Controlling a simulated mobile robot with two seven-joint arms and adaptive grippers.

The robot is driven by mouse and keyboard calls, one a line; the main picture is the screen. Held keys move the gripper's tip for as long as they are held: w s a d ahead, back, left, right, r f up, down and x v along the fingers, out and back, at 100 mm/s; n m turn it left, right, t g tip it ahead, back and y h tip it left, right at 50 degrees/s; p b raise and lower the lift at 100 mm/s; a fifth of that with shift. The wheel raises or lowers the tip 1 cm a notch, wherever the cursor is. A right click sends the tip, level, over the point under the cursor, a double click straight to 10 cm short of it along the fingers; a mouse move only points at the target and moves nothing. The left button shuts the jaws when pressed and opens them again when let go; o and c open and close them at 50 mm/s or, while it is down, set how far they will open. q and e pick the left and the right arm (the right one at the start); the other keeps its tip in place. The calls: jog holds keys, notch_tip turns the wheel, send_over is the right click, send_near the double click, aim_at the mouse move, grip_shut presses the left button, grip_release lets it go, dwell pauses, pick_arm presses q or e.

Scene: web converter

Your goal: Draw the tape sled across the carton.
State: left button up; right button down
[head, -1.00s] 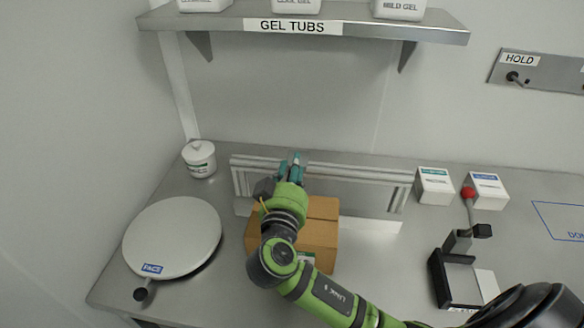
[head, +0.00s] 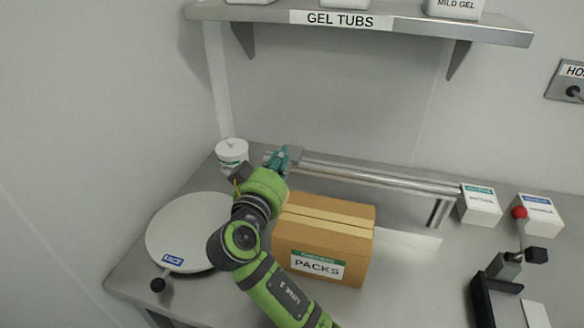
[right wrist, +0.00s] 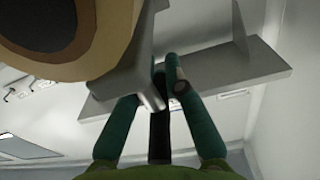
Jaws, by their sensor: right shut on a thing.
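The brown carton (head: 320,235) stands on the bench with a green-and-white PACKS label on its front. A paler strip runs left to right along its top. A metal rail (head: 385,178) runs behind it. My right gripper (head: 280,158), with teal fingers, is at the rail's left end, behind and left of the carton. In the right wrist view its fingers are shut on the tape sled, around a dark handle (right wrist: 159,135) below a grey body. A large tan roll with a dark core fills that view's upper left. The sled is mostly hidden in the head view. My left gripper is not in view.
A round pale plate (head: 185,232) marked FACE is left of my right arm. Two white boxes (head: 480,205) (head: 540,217) and a red-knobbed lever (head: 519,213) are at right. The GEL TUBS shelf (head: 400,22) overhangs the back.

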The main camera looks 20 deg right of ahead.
jog(key=c, duration=1.3)
grip_release()
jog(key=shift+r, duration=0.1)
notch_tip(320, 180, up, 10)
